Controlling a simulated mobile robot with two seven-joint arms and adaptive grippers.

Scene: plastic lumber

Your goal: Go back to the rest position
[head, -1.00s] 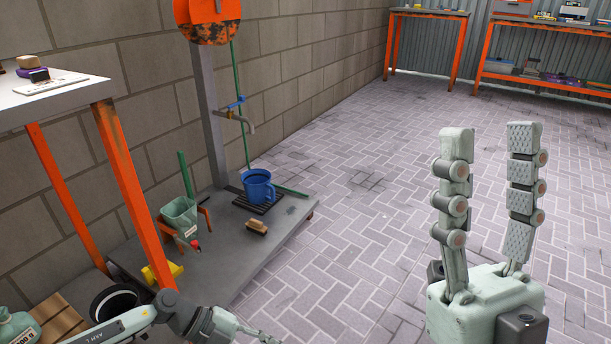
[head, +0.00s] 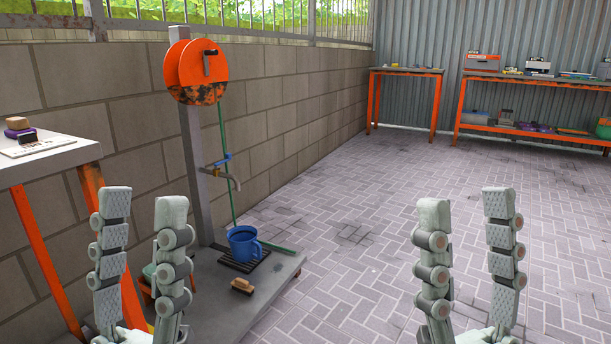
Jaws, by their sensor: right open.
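My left gripper (head: 142,215) is raised at the lower left of the head view, its two fingers upright and spread apart with nothing between them. It stands in front of the orange-legged table and the low grey platform, hiding part of both. My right gripper (head: 464,220) is raised at the lower right, fingers upright and apart, empty, over the open paved floor. Both grippers are at about the same height and neither appears to touch anything.
A blue mug-shaped bucket (head: 243,243) and a brush (head: 242,286) rest on the grey platform (head: 215,310) below a tap (head: 224,176). An orange-legged table (head: 60,155) stands at left. Orange-framed benches (head: 405,72) stand far back. The paved floor (head: 345,240) is clear.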

